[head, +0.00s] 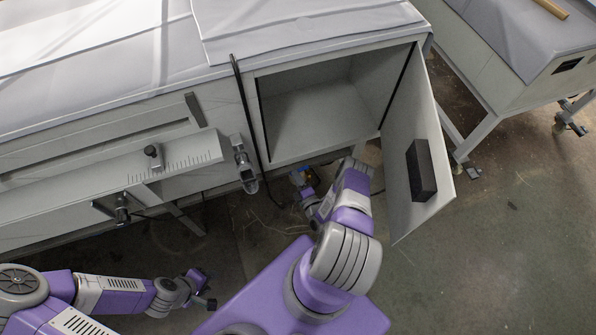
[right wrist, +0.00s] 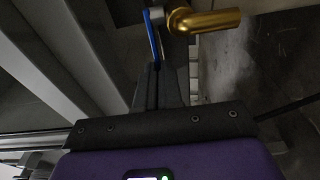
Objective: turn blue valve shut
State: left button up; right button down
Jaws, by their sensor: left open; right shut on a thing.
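The blue valve shows in the right wrist view as a thin blue handle (right wrist: 154,38) seen nearly edge-on, beside a brass fitting (right wrist: 207,20). My right gripper (right wrist: 157,68) is shut on the handle, with its dark fingers at the handle's near end. In the head view my right gripper (head: 305,184) is low below the open cabinet, and the valve there is mostly hidden and too small to make out clearly. My left gripper (head: 206,290) is open and empty, low over the floor at the lower left, away from the valve.
The grey machine (head: 110,100) fills the upper left. Its open cabinet (head: 320,115) is above my right gripper. The cabinet door (head: 410,125), with a black handle block (head: 421,170), stands open right of my right arm. Floor at the lower right is clear.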

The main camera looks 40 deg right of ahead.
jog(key=c, duration=1.3)
grip_release()
jog(key=shift+p+v, duration=1.05)
jog(key=shift+v, duration=2.75)
jog(key=shift+c, duration=0.2)
